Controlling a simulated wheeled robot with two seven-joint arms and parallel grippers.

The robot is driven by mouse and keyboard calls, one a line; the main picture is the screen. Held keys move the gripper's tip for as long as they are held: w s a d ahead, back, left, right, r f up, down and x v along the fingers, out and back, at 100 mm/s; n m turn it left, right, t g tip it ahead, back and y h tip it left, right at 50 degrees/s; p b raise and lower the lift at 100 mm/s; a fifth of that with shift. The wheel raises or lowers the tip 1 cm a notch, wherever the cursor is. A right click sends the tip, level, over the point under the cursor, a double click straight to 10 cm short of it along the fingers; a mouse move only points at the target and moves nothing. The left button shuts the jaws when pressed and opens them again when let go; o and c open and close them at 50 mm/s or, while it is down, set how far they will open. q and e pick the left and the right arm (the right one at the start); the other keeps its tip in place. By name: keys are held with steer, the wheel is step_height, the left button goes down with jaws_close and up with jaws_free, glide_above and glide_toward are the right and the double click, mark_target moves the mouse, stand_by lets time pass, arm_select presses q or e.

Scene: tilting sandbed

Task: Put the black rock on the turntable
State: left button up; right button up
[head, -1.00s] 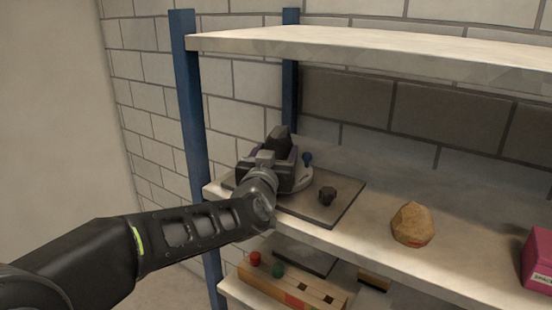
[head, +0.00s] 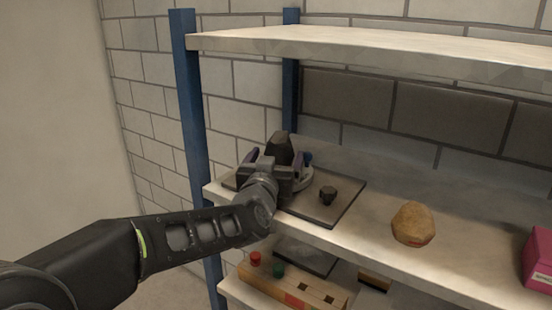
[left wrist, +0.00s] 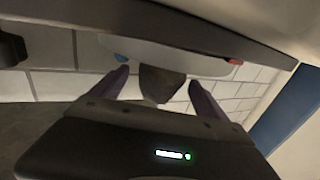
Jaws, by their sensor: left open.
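The black rock (head: 279,150) stands upright at the turntable (head: 304,178), a pale round disc on a dark plate on the shelf. My left gripper (head: 275,160) is open, with its purple fingers on either side of the rock. In the left wrist view the rock (left wrist: 160,82) shows between the spread fingertips (left wrist: 158,80), with gaps at both sides. It appears against the turntable (left wrist: 170,57); its contact with the disc is partly hidden. My right gripper is not in view.
A tan rock (head: 413,224) and a pink box (head: 538,260) are further right. A blue post (head: 190,110) and upper shelf (head: 370,46) are close by. A wooden block (head: 300,288) sits below.

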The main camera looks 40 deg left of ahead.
arm_select(q)
steer(key=shift+s+r, duration=0.1)
steer(key=b+v, duration=0.1)
steer(key=v, duration=1)
steer(key=shift+s+d, duration=0.25)
steer(key=shift+s, duration=0.1)
steer(key=shift+c, duration=0.4)
stand_by(1.5)
